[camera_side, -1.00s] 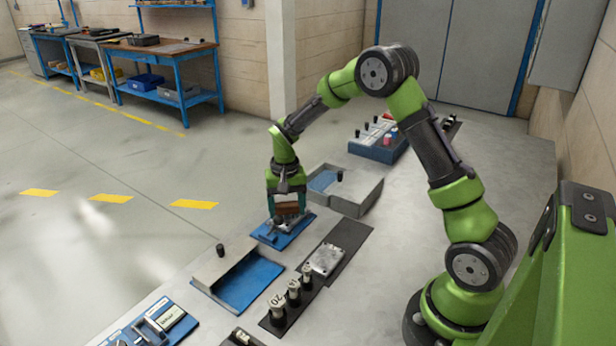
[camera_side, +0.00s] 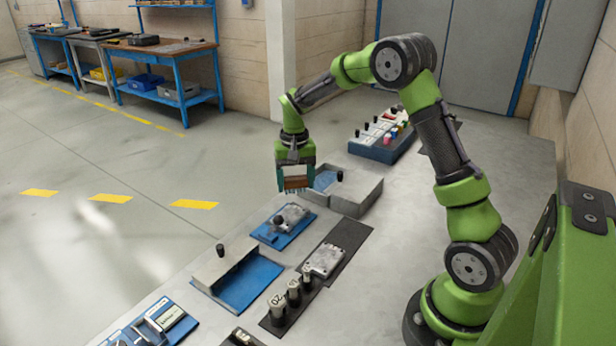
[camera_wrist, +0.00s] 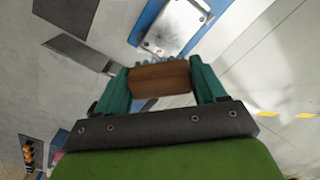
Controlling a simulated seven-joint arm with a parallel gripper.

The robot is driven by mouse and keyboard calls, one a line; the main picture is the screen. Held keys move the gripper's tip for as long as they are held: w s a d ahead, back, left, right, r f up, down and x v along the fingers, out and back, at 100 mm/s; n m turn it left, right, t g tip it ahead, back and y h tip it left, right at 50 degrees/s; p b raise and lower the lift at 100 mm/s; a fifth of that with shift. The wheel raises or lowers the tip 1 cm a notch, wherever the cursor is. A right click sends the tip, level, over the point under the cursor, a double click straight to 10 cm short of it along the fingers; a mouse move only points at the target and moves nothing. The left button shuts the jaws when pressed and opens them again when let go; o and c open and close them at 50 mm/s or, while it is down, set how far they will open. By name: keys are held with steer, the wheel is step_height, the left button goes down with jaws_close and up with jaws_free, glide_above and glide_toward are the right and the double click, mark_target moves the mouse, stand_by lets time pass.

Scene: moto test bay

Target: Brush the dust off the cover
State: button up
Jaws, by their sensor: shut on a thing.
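My gripper (camera_side: 295,178) is shut on a brush with a brown wooden block (camera_side: 296,184). The brush is in the air, apart from the parts below. A grey metal part, seemingly the cover (camera_side: 291,215), lies on a blue plate (camera_side: 268,235) below the gripper. In the wrist view a silver part with small holes (camera_wrist: 172,27) lies on blue beyond the brush.
A second metal part (camera_side: 325,260) lies on a dark mat (camera_side: 352,236). A blue block with knobs (camera_side: 378,150) is behind.

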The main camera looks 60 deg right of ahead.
steer(key=shift+r, duration=1.15)
